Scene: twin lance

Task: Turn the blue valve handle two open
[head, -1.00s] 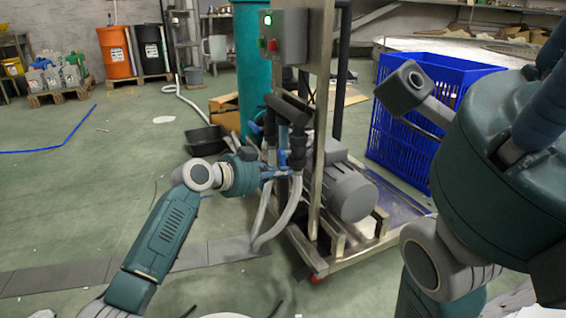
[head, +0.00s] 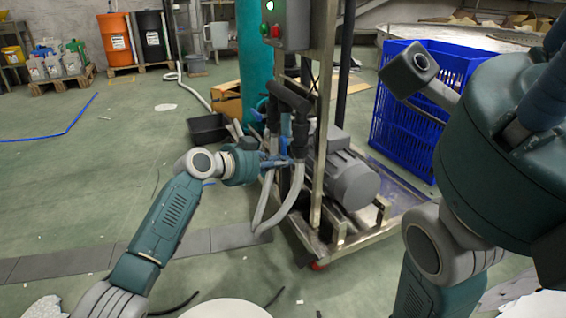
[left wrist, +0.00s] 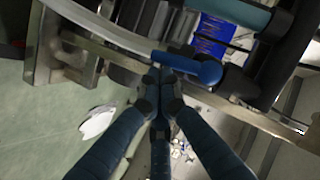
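My left gripper (head: 270,161) reaches in from the left to the valve pipework on the cart. In the left wrist view its dark blue fingers (left wrist: 157,80) are drawn together, with the tips close by the end of a blue valve handle (left wrist: 195,68). I cannot tell whether the tips touch or grip the handle. A blue handle (head: 261,105) also shows beside the black pipe in the head view; which handle is number two is unclear. My right gripper (head: 546,105) is only partly in view at the right edge, and its finger opening is hidden.
The metal cart carries a grey motor (head: 345,180), pale hoses (head: 284,205) and a control box (head: 290,25) with a green light. A blue crate (head: 405,125) stands behind it. A black tray (head: 208,129) lies on the floor. Open floor is at left.

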